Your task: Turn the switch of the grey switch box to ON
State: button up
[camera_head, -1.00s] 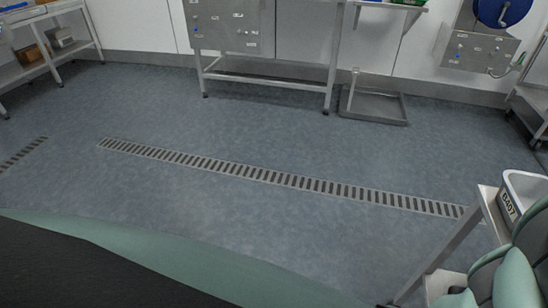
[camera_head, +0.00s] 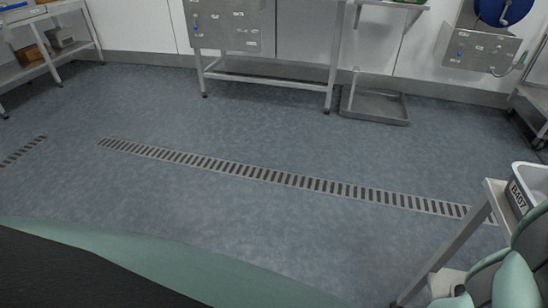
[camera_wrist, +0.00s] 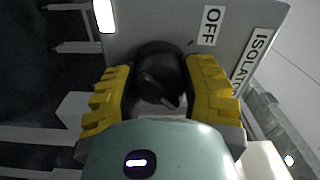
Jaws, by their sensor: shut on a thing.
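The grey switch box (camera_wrist: 135,18) fills the upper part of the wrist view, with an "OFF" label (camera_wrist: 210,26) and an "ISOLATOR" label (camera_wrist: 256,58) on its face. Its black rotary switch (camera_wrist: 160,75) has a pale pointer mark, directed toward the lower right in this view. My gripper (camera_wrist: 160,92) has its yellow ridged fingers on both sides of the switch and is shut on it. No ON label is visible in the wrist view. The head view does not show my gripper or its contact with the switch.
In the head view, a steel stand with a white "B407" bin (camera_head: 528,185) is at the right, close to my arm. A floor drain (camera_head: 290,180) crosses open blue floor. Steel tables and panels line the back wall, with a low tray (camera_head: 375,107) on the floor.

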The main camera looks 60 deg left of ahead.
dwell(0.4)
jog(key=o, duration=1.2)
jog(key=v, duration=1.2)
jog(key=shift+w, duration=0.1)
